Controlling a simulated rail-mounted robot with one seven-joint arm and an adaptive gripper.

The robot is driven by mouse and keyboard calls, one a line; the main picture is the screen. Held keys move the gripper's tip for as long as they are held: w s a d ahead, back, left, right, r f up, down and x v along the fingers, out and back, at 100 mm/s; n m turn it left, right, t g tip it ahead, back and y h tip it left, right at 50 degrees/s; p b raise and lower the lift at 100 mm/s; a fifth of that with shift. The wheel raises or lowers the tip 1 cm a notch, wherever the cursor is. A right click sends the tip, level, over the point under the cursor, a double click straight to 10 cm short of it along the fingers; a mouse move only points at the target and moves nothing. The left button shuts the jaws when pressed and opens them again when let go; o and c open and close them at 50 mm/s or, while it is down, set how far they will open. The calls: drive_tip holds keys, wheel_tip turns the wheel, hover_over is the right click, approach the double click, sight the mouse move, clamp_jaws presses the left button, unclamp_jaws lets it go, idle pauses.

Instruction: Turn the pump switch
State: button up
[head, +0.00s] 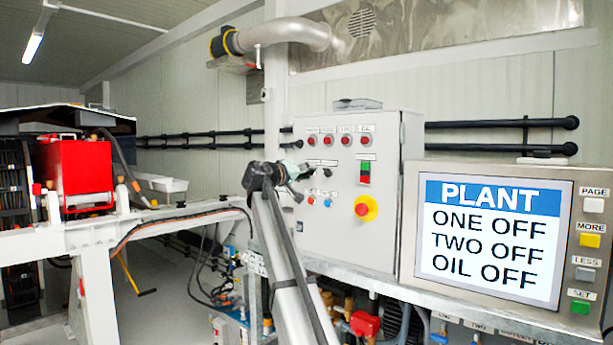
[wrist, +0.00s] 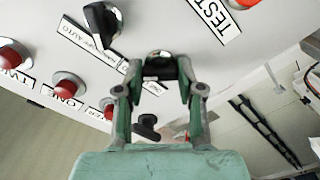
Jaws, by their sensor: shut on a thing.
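The grey control box (head: 385,150) stands in the middle of the head view, with a row of black rotary switches below its red lamps. In the wrist view, the two green fingers of my gripper (wrist: 160,78) are shut on a black rotary switch knob (wrist: 160,64), one finger on each side. The label beside it is only partly readable. A second black knob (wrist: 103,22) is at upper left, apart from the fingers. In the head view my gripper (head: 296,174) is at the box's left edge; its fingertips are small and the gripped knob is hidden.
Red lamps (wrist: 66,88) lie left of the fingers in the wrist view. A red emergency button on yellow (head: 366,208) is lower right on the box. The display (head: 490,235) reads ONE OFF, TWO OFF, OIL OFF. A red box (head: 75,170) stands at left.

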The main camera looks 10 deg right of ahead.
drive_tip(key=o, duration=1.2)
drive_tip(key=shift+c, duration=0.2)
drive_tip(key=v, duration=1.2)
